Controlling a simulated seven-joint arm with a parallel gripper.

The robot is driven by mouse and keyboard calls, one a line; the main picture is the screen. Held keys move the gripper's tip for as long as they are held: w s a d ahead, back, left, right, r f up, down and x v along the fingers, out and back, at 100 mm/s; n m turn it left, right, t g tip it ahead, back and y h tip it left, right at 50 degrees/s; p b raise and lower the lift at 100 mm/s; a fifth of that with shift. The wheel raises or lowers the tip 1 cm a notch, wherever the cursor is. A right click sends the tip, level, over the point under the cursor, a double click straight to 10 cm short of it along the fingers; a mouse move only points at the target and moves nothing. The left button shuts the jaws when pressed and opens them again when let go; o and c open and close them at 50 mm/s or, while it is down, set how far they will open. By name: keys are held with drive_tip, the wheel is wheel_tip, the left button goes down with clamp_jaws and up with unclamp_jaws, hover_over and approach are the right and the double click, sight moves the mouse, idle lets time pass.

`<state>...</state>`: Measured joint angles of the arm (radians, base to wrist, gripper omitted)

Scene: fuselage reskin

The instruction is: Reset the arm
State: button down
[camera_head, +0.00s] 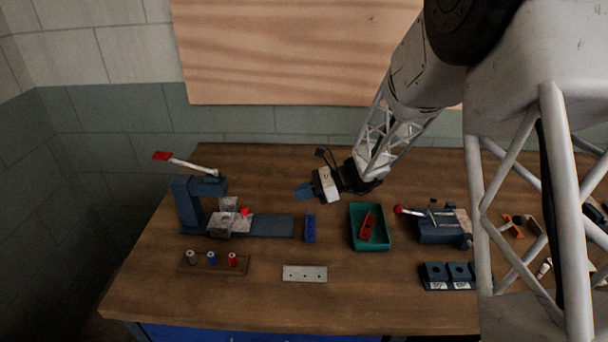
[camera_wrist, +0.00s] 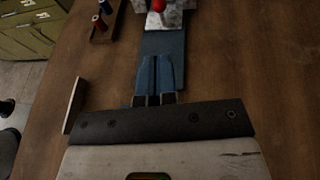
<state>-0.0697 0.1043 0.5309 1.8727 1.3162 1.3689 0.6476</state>
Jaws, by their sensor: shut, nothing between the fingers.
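My gripper (camera_head: 304,191) hangs over the middle of the workbench, behind the blue upright piece, with its blue fingers pointing left. In the wrist view my gripper (camera_wrist: 159,64) shows its two blue fingers together, with nothing between them. The fingers overlap the view of the press's blue base plate (camera_wrist: 165,45). I cannot tell the exact height of the fingers above the bench.
The lever press (camera_head: 187,205) stands left and a small rack (camera_head: 213,268) of coloured pegs is in front. A blue piece (camera_head: 310,228), a holed metal strip (camera_head: 305,279), a green tray (camera_head: 387,240) with a red part (camera_head: 367,227), and a clamp fixture (camera_head: 440,229) lie nearby.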

drive_tip(key=shift+s+r, duration=0.1)
drive_tip(key=s+d+r+n+t+h, duration=0.1)
drive_tip(key=s+d+r+n+h, duration=0.3)
drive_tip(key=s+d, duration=0.3)
drive_tip(key=s+d+r+n+t+h, duration=0.2)
drive_tip(key=s+d+r+n+h, duration=0.3)
drive_tip(key=s, duration=1.2)
drive_tip(key=s+d+r+n+t+h, duration=0.1)
drive_tip(key=s+d+r+n+h, duration=0.4)
drive_tip(key=s, duration=0.7)
drive_tip(key=d+r+n, duration=0.2)
drive_tip(key=d, duration=0.2)
drive_tip(key=shift+d+r+t, duration=0.15)
drive_tip(key=shift+d+t, duration=0.25)
idle(0.3)
